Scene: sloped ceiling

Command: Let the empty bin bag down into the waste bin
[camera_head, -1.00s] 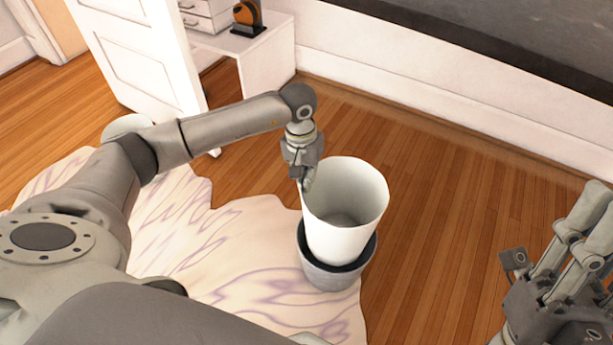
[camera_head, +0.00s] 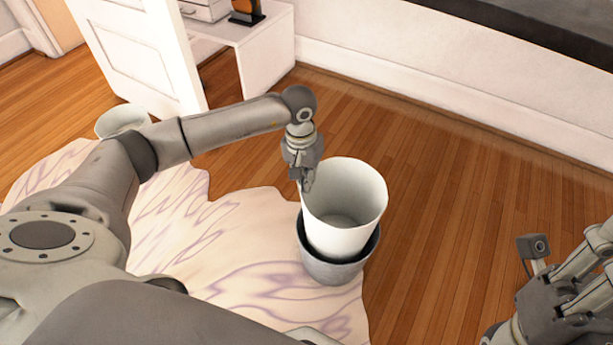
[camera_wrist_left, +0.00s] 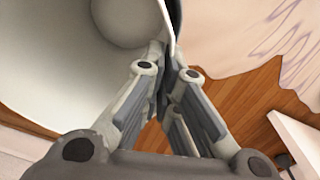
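The empty bin bag (camera_head: 342,222) is a white, open-topped, cup-like form. It stands upright at the mouth of the grey waste bin (camera_head: 333,272), whose darker rim shows around the bag's lower end. How deep the bag sits is hard to tell. My left gripper (camera_head: 307,186) is shut on the left side of the bag's rim. In the left wrist view, the fingers (camera_wrist_left: 172,72) meet at the edge of the bag (camera_wrist_left: 55,65), with its hollow inside on the left. My right gripper (camera_head: 597,262) is at the lower right, cut off by the picture's edge and away from the bag.
The bin stands at the edge of a pale, purple-veined rug (camera_head: 240,260). A pale round container (camera_head: 122,119) is partly behind my left arm. A white table (camera_head: 265,45) and a white door panel (camera_head: 135,50) stand at the back. Wooden floor (camera_head: 450,180) to the right is clear.

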